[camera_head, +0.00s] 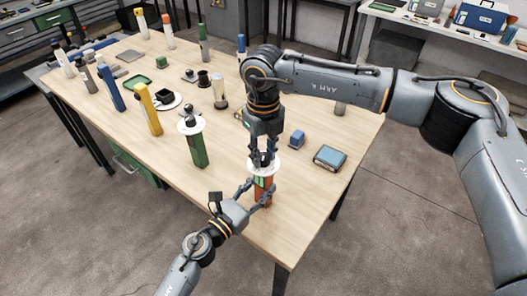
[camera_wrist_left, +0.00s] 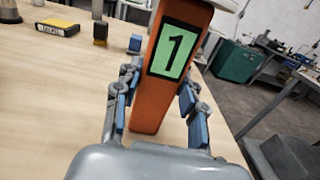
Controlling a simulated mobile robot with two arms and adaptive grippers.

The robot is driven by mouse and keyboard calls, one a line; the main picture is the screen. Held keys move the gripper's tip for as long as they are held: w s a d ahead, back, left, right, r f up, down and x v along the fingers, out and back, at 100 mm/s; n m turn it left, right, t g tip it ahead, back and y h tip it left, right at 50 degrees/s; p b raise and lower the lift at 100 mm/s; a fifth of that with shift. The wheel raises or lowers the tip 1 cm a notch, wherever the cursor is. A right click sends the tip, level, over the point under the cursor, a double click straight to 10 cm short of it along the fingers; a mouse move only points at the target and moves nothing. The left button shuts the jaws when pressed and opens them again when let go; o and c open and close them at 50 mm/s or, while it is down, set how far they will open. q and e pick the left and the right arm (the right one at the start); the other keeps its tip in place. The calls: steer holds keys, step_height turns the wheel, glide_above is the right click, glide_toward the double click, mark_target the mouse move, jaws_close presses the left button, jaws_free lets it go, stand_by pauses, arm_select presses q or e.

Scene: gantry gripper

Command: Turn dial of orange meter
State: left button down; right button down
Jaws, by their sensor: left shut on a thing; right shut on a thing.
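The orange meter (camera_head: 264,196) stands upright near the front edge of the wooden table, with a white disc (camera_head: 253,170) at its top. In the left wrist view the orange meter (camera_wrist_left: 153,107) fills the middle, and its green display (camera_wrist_left: 174,53) reads 1. My left gripper (camera_head: 260,190) is shut on the meter's body from the front left, its blue pads (camera_wrist_left: 155,108) on either side. My right gripper (camera_head: 263,158) points down from above and is shut on the dial at the meter's top. The fingers mostly hide the dial.
A green meter (camera_head: 198,151) with a white disc stands to the left; yellow (camera_head: 149,112) and blue (camera_head: 111,90) meters stand farther back. A small blue block (camera_head: 297,139) and a flat blue-topped box (camera_head: 330,157) lie to the right. The table's front left is clear.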

mark_target(264, 156)
steer(key=shift+n, duration=1.6)
steer(key=shift+d, duration=0.1)
steer(key=c, duration=1)
jaws_free()
step_height(264, 156, up, 12)
